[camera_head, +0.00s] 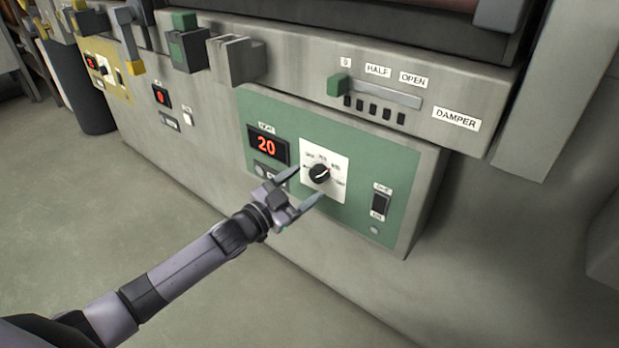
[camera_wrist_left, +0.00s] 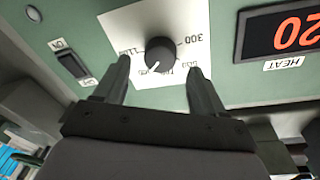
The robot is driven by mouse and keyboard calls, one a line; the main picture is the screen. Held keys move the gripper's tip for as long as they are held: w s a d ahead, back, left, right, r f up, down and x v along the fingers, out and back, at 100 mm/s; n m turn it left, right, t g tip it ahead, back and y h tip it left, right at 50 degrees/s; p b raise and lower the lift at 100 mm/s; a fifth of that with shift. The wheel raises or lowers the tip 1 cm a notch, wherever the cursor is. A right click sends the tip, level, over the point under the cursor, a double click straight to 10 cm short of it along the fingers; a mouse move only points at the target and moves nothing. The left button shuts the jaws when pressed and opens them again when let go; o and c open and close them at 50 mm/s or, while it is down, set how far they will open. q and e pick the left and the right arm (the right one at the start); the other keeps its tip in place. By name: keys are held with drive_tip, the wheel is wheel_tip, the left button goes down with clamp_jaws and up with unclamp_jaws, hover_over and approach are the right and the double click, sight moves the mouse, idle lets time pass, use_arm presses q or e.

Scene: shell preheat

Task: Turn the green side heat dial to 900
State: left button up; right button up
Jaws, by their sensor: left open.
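The heat dial (camera_head: 319,173) is a round black knob with a white pointer line on a white scale plate (camera_head: 338,192), set in the green panel (camera_head: 290,112). It also shows in the left wrist view (camera_wrist_left: 160,52), where 300 and 1100 can be read on the scale; the other marks are hard to read. The red display (camera_head: 267,146) left of the dial reads 20. My left gripper (camera_head: 312,184) is open in front of the dial. In the left wrist view its two fingers (camera_wrist_left: 160,80) stand apart, below and to either side of the knob, with no visible contact.
A black rocker switch (camera_head: 380,204) is on the green panel to the right of the dial. Above is a damper slider with a green knob (camera_head: 337,85). A yellow panel (camera_head: 106,68) is at the far left. The floor (camera_head: 80,220) in front is clear.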

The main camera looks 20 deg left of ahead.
use_arm(q)
drive_tip(key=shift+p+v, duration=0.3)
drive_tip(key=shift+v, duration=1.7)
use_arm(e)
drive_tip(key=shift+s+d+f, duration=0.4)
drive_tip(key=shift+d+f, duration=0.1)
drive_tip(key=shift+d, duration=0.05)
use_arm(q)
drive_tip(key=shift+d+f, duration=0.1)
use_arm(e)
drive_tip(key=shift+a, duration=0.1)
use_arm(q)
drive_tip(key=s+d+f+n+g+y, duration=0.1)
drive_tip(key=s+f+n+g+y, duration=0.25)
drive_tip(key=s+f, duration=0.65)
drive_tip(key=s+d+f+n+g+y, duration=0.25)
drive_tip(key=s+n, duration=0.25)
drive_tip(key=s, duration=1.1)
wheel_tip(320, 180, up, 14)
drive_tip(key=a+p, duration=0.2)
drive_tip(key=p, duration=1.7)
drive_tip(key=shift+s+r, duration=0.2)
drive_tip(key=shift+s, duration=0.25)
use_arm(e)
wheel_tip(320, 180, up, 16)
drive_tip(key=s+d+h, duration=0.1)
drive_tip(key=d, duration=0.1)
drive_tip(key=shift+f, duration=0.15)
